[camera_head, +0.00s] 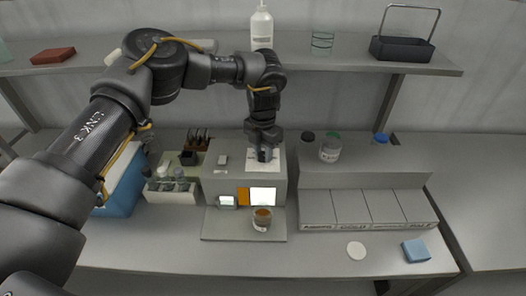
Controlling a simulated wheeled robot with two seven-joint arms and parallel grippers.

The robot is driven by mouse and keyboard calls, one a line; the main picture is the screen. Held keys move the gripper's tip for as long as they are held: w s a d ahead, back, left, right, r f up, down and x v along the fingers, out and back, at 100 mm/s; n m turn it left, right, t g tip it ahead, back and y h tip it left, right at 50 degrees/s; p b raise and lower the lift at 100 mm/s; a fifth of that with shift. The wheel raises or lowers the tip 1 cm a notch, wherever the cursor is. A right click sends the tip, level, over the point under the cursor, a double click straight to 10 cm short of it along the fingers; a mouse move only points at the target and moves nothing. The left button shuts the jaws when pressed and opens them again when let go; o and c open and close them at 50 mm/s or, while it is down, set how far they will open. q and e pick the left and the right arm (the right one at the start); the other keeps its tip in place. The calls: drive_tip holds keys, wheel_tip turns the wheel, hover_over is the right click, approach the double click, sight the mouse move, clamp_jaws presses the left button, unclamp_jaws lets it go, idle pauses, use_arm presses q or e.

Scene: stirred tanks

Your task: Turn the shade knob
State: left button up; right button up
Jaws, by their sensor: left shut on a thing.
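A grey box-shaped unit (222,186) stands at the middle of the bench, with an orange panel (243,196) and a bright white panel (263,194) on its front. My left gripper (264,156) points down at a white plate (280,163) on top of the unit. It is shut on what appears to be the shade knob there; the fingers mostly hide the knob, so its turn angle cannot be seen. A small jar with brown contents (262,220) stands on the unit's front ledge. My right gripper is not in view.
A rack of pale vials (172,196) and a blue box (122,188) stand left of the unit. A row of grey bins (367,207) is at right. A white disc (356,250) and blue sponge (416,250) lie in front. A shelf (340,62) crosses behind my arm.

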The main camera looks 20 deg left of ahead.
sight(263, 154)
use_arm(q)
drive_tip(key=shift+w+r, duration=0.1)
drive_tip(key=o, duration=1)
drive_tip(key=shift+r, duration=0.25)
wheel_tip(263, 154, up, 7)
drive_tip(key=shift+f+b, duration=0.1)
drive_tip(key=shift+b, duration=1.15)
